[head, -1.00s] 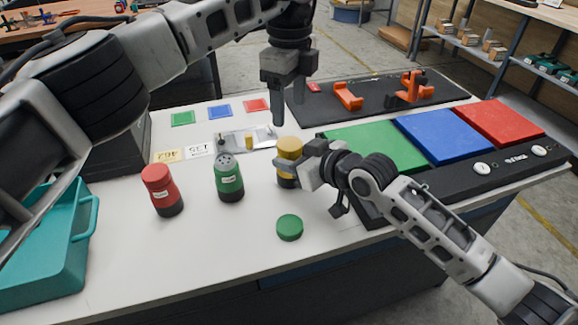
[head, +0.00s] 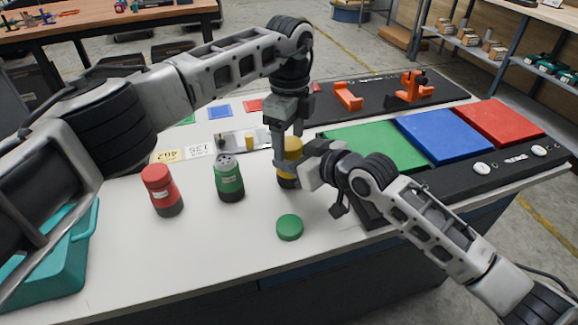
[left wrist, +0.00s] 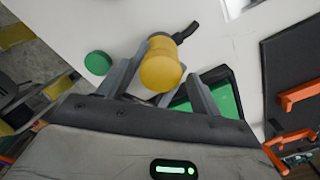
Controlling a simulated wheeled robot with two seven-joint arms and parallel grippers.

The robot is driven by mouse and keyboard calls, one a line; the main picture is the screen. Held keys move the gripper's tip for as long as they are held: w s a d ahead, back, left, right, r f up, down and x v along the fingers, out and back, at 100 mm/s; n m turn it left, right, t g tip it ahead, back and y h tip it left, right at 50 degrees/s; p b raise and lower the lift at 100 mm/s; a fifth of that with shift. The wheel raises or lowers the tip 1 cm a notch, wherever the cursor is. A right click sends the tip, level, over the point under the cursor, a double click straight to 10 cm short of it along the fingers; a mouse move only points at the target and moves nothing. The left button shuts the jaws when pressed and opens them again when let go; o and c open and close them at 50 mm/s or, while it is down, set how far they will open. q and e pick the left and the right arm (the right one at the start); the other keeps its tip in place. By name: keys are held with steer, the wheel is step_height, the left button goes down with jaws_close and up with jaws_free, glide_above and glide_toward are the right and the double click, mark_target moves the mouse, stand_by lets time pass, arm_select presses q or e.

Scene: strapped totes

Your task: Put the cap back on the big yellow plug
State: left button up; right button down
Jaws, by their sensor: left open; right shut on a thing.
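The big yellow plug (head: 287,170) stands upright on the white table, with a dark base. My right gripper (head: 303,163) is shut on its side from the right. My left gripper (head: 287,140) points down over the plug, open. In the left wrist view the plug's round yellow top (left wrist: 161,73) lies between the two open fingers. This top looks smooth with no holes showing, like a cap seated on the body. Whether the fingers touch it I cannot tell. A loose green cap (head: 290,228) lies on the table in front; it also shows in the left wrist view (left wrist: 97,63).
A green plug (head: 229,180) with a bare, holed top and a red plug (head: 162,190) stand to the left. A metal plate with a small yellow piece (head: 249,141) lies behind. Green, blue and red pads (head: 445,135) are at right, a teal tote (head: 60,255) at left.

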arm_select(q)
steer(key=c, duration=1)
steer(key=m, duration=0.6)
steer(key=shift+m, duration=0.3)
steer(key=o, duration=1.1)
steer(key=shift+r, duration=2.25)
steer(key=shift+c, duration=0.5)
